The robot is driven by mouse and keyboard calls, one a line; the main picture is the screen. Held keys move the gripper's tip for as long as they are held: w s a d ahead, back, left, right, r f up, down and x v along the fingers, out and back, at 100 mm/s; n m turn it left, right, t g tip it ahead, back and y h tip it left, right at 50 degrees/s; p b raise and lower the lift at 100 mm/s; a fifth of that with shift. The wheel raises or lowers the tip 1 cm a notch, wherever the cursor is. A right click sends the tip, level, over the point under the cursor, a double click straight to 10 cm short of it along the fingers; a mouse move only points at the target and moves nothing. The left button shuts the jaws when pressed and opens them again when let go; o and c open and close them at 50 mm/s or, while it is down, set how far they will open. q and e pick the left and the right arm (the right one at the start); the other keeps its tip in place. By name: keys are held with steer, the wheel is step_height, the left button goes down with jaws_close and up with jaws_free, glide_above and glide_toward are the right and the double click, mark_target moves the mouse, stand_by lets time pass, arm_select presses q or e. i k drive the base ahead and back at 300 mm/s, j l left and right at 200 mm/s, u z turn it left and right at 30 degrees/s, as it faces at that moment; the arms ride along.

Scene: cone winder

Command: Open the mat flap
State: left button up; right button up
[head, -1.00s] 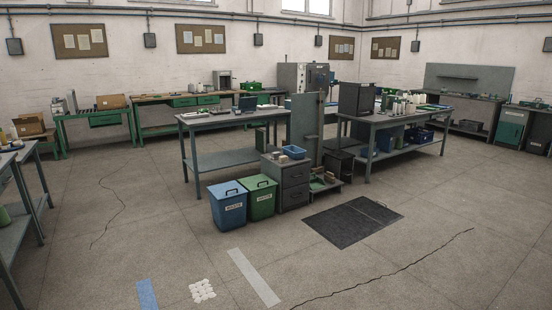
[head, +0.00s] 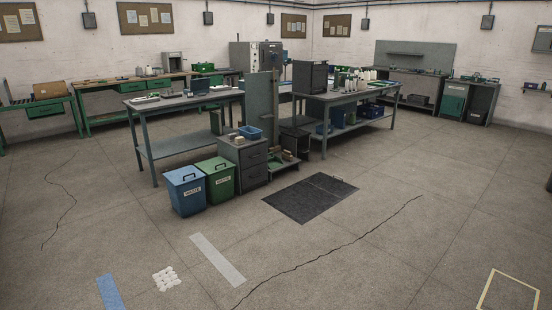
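The dark mat (head: 311,199) lies flat on the concrete floor, right of the grey drawer cabinet and in front of the benches. A thin seam line crosses it toward its far right part, and a small handle-like piece (head: 337,178) shows near the far right edge. The mat's flap lies flat, level with the rest. Neither of my grippers is in the head view.
Blue (head: 186,190) and green (head: 217,178) lidded bins stand left of the drawer cabinet (head: 245,163). Workbenches (head: 190,98) stand behind. A yellow floor outline (head: 490,287) is at lower right. The floor in front and right of the mat is clear.

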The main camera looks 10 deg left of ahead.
mark_target(343, 190)
steer(key=i+z, duration=0.35)
steer(key=i, duration=5.35)
steer(key=i+j+z, duration=0.1)
steer(key=i, duration=0.7)
steer(key=i+j, duration=0.1)
steer(key=i, duration=0.75)
steer(key=l+z, duration=0.05)
